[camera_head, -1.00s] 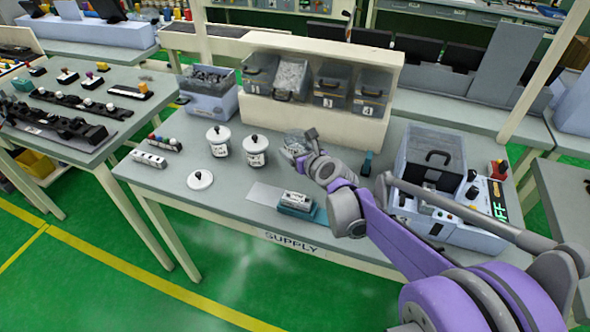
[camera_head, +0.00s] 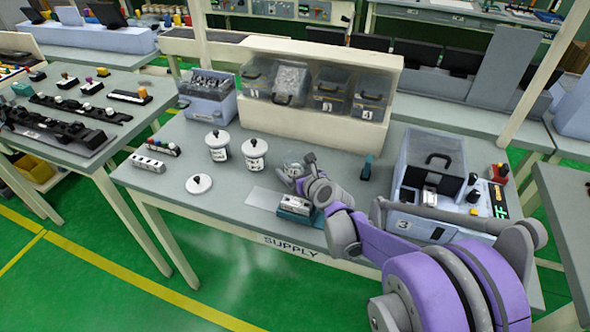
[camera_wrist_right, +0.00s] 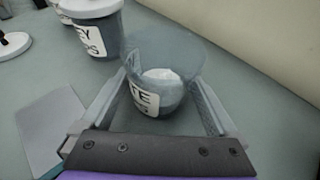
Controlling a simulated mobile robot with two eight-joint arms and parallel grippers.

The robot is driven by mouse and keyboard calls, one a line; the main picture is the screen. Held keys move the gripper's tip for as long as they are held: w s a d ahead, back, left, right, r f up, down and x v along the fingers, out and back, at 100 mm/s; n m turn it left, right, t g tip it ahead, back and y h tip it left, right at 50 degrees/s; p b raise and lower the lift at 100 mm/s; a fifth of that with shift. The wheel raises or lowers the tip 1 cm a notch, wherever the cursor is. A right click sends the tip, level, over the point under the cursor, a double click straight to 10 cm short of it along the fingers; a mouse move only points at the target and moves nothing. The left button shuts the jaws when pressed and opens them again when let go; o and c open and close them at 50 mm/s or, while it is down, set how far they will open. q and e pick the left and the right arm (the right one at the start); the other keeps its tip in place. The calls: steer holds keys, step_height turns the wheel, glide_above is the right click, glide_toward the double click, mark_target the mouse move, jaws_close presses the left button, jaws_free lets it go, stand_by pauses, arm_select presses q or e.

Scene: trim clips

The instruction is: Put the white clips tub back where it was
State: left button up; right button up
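The white clips tub (camera_head: 292,166) is a clear, lidless tub with a little white content. In the right wrist view the tub (camera_wrist_right: 158,90) shows a partly hidden label ending in "TE" and "PS". My right gripper (camera_wrist_right: 160,112) has a finger against each side of it and appears shut on it. In the head view this gripper (camera_head: 296,176) is above the front part of the supply table (camera_head: 220,185); I cannot tell whether the tub touches the table. A white lid with a black knob (camera_head: 199,184) lies on the table to the left. My left gripper is not in view.
Two lidded tubs (camera_head: 217,147) (camera_head: 254,156) stand left of the held tub. A grey flat plate (camera_head: 265,198) and a teal block (camera_head: 296,207) lie in front. Numbered bins (camera_head: 330,88) stand behind, and a machine (camera_head: 428,180) is at right.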

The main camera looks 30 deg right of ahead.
steer(key=shift+r, duration=0.2)
steer(key=p+v, duration=0.1)
steer(key=v, duration=1.1)
